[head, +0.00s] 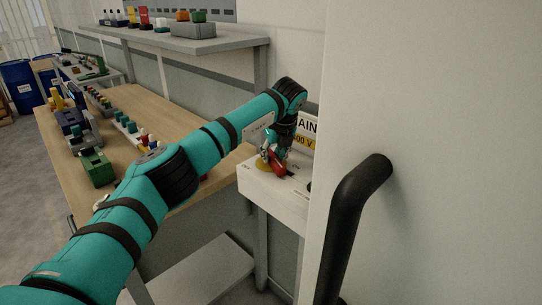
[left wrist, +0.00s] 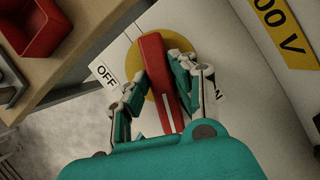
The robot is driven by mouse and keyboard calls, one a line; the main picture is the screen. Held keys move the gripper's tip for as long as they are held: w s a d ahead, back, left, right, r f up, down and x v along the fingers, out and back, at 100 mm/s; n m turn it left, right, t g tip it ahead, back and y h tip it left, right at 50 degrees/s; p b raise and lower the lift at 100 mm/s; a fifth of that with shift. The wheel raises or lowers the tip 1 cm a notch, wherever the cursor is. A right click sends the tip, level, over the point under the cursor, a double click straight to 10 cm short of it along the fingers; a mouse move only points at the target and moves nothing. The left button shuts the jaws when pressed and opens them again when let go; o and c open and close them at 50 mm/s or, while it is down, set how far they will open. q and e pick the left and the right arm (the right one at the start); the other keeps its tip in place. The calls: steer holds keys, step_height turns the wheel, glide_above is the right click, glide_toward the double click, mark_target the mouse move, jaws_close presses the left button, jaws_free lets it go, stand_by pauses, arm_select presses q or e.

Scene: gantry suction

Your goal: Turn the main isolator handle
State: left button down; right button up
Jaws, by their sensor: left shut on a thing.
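The red isolator handle (left wrist: 157,62) sits on a yellow disc (left wrist: 136,70) on a white box top (left wrist: 118,52). In the left wrist view, an OFF label (left wrist: 103,74) lies to its left, and a partly hidden label (left wrist: 218,93) ending in N lies to its right. The handle's far end points up the picture, between the labels. My left gripper (left wrist: 160,82) is shut on the handle, one finger on each side. In the head view, the handle (head: 279,169) shows small below the gripper (head: 275,155). My right gripper is not in view.
A sign (head: 307,125) reading "AIN" stands behind the box. A white panel with a thick black bar (head: 345,215) fills the right. A wooden bench (head: 130,97) with several small items runs left. A red bin (left wrist: 38,28) is near the box.

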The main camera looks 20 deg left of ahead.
arm_select(q)
steer(key=n, duration=0.2)
steer(key=shift+w+d+r+n+g+y, duration=0.1)
steer(key=shift+w+r+n+g+y, duration=0.1)
steer(key=shift+n+g+y, duration=0.15)
steer(key=shift+w+n+g+p, duration=0.1)
steer(key=shift+n+g+p, duration=0.4)
steer(key=shift+n, duration=0.35)
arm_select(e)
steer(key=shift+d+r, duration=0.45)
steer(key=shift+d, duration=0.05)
arm_select(q)
steer(key=c, duration=1.1)
jaws_free()
steer(key=shift+f, duration=0.1)
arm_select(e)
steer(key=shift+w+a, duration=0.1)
arm_select(q)
steer(key=shift+d, duration=0.1)
steer(key=v, duration=1.2)
steer(key=shift+f, duration=0.1)
